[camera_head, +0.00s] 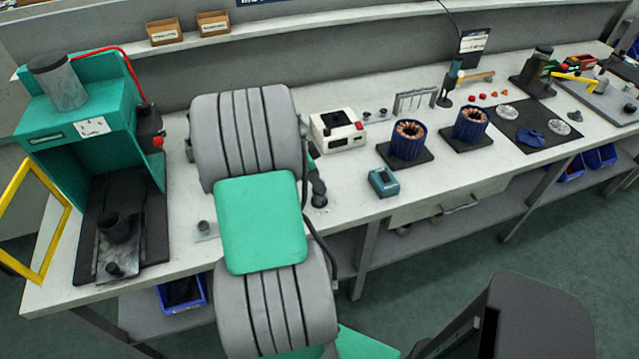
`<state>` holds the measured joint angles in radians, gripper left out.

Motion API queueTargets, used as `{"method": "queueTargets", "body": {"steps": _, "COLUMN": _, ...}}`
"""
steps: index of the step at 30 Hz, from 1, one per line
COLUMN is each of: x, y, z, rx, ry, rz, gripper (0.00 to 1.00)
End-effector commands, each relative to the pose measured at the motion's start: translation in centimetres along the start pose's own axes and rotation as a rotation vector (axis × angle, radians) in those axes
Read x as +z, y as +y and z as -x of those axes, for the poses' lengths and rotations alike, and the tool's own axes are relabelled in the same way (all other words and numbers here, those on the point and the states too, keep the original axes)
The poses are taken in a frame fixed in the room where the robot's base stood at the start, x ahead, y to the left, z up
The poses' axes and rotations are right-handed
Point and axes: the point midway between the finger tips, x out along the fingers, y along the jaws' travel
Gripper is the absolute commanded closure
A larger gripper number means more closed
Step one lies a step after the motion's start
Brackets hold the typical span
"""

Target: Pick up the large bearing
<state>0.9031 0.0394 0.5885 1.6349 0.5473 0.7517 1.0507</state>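Two small dark round parts, the left one (367,115) and the right one (383,113), lie on the bench right of the white box. They look like bearings, but they are too small to tell which is the large one. My arm crosses the middle of the view and covers part of the bench. My gripper is not seen; the arm's thick grey and green links hide that area. A dark part (318,188) shows at the arm's right edge over the bench, and I cannot tell what it is.
A green press (85,130) stands at the left end, with a yellow frame (35,225) beside it. The white box (338,130), a teal box (383,182) and two blue wound stators (407,140) (470,124) stand to the right. A dark chair (525,320) is in front.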

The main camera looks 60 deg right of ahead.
Motion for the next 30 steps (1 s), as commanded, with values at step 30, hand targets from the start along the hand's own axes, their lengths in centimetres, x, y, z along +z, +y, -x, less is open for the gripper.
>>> {"method": "queueTargets", "body": {"steps": 30, "x": -1.9, "y": 1.5, "z": 4.6, "rx": -0.006, "ry": 0.001, "rz": -0.002, "gripper": 0.93}}
